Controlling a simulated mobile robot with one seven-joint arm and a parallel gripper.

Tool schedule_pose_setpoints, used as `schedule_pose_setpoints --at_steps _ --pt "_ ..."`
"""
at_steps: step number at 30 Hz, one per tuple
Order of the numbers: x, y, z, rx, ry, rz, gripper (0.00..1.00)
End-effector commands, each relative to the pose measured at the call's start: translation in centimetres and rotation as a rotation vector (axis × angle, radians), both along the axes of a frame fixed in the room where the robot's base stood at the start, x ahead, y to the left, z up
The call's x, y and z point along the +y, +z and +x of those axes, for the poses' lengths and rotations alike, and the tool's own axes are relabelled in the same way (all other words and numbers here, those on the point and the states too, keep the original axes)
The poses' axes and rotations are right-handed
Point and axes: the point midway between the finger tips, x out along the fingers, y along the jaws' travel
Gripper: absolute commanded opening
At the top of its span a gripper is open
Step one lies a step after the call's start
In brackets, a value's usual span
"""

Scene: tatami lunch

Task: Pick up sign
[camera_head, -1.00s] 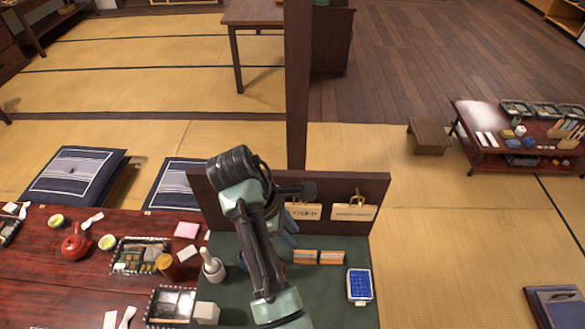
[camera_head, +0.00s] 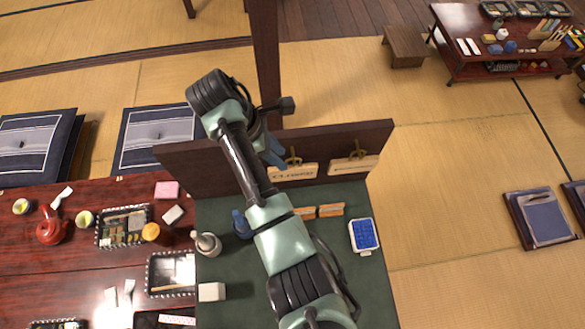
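Two wooden signs hang from hooks on the dark upright board at the back of the green mat. The left sign (camera_head: 295,172) has dark lettering that seems to read CLOSED. The right sign (camera_head: 354,165) has smaller text that I cannot read. My gripper (camera_head: 273,154) is in front of the board, just left of the left sign, with its blue-grey fingers partly hidden behind my arm. I cannot tell whether the fingers touch the board or sign, or how far apart they are. I see no sign in the gripper.
The green mat (camera_head: 235,305) holds a mortar with pestle (camera_head: 206,245), a blue item (camera_head: 241,224), orange-striped pieces (camera_head: 330,210), a blue-faced calculator (camera_head: 364,235) and a white block (camera_head: 211,292). A dark post (camera_head: 265,60) stands behind the board. Dishes crowd the red table (camera_head: 75,270) at left.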

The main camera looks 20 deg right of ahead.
Motion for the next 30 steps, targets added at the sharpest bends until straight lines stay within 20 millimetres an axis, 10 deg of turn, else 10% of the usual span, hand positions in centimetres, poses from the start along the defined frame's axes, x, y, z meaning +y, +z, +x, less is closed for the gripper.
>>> schedule_pose_setpoints --at_steps 28,30 --pt "-2.6 -6.4 -0.4 -0.001 -0.001 0.0 0.33" --pt "-2.6 -6.4 -0.4 -0.001 -0.001 0.0 0.2"
